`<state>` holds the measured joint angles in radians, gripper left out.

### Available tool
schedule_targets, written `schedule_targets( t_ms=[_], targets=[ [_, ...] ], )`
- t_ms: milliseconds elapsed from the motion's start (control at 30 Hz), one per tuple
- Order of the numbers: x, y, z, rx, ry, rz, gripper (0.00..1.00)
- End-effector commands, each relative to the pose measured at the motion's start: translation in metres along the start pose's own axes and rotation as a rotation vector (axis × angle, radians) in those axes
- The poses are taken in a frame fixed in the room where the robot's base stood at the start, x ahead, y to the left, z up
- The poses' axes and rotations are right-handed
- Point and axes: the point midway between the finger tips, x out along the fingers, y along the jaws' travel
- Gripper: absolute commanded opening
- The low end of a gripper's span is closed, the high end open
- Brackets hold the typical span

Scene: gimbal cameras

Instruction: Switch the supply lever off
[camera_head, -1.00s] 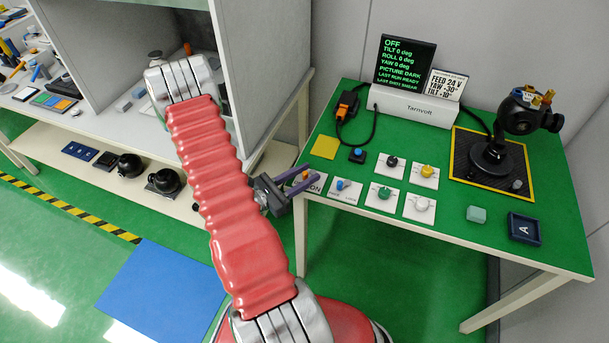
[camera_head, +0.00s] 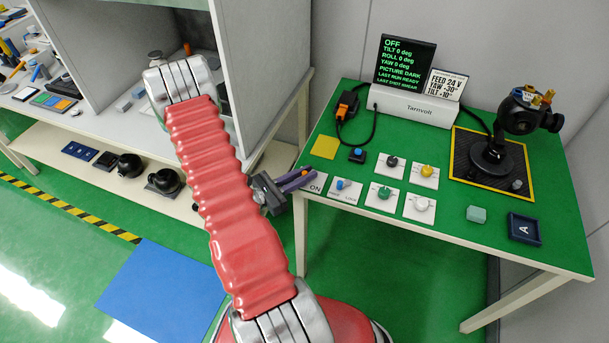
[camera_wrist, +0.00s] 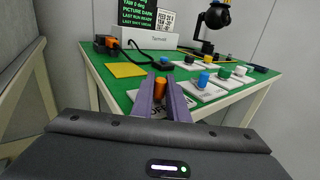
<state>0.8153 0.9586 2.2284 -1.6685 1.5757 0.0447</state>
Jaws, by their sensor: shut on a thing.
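The supply lever is a short orange-topped stick; its top (camera_wrist: 160,86) shows between my fingertips in the wrist view. It stands on a white plate (camera_head: 315,184) at the table's front left corner, with "ON" readable on the right part. My gripper (camera_head: 298,178) reaches in from the left, its purple fingers shut on the lever; they also show in the wrist view (camera_wrist: 161,92). The fingers hide the lever's lower part and much of the plate. The display (camera_head: 405,62) reads OFF, with tilt, roll and yaw at 0 deg and picture dark.
Right of the lever are a blue-knob plate (camera_head: 342,188) and several other knob plates. A yellow square (camera_head: 325,147) and blue button (camera_head: 357,155) lie behind. A black gimbal camera (camera_head: 495,155) stands at the back right. A grey-white cabinet (camera_head: 270,90) is left.

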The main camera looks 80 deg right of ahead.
Motion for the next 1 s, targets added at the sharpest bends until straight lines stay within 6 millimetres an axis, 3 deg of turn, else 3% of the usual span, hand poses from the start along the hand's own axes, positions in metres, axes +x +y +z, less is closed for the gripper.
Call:
schedule_targets(
  t_ms=[567,600,833,1000],
  targets=[
    [-0.0011,0.0049,-0.0001,0.001,0.001,-0.112,0.0],
    [-0.0011,0.0049,-0.0001,0.001,0.001,-0.112,0.15],
    [-0.0012,0.0047,0.0,0.001,0.001,-0.112,0.31],
    [-0.0012,0.0046,0.0,0.001,0.001,-0.112,0.33]
  ],
)
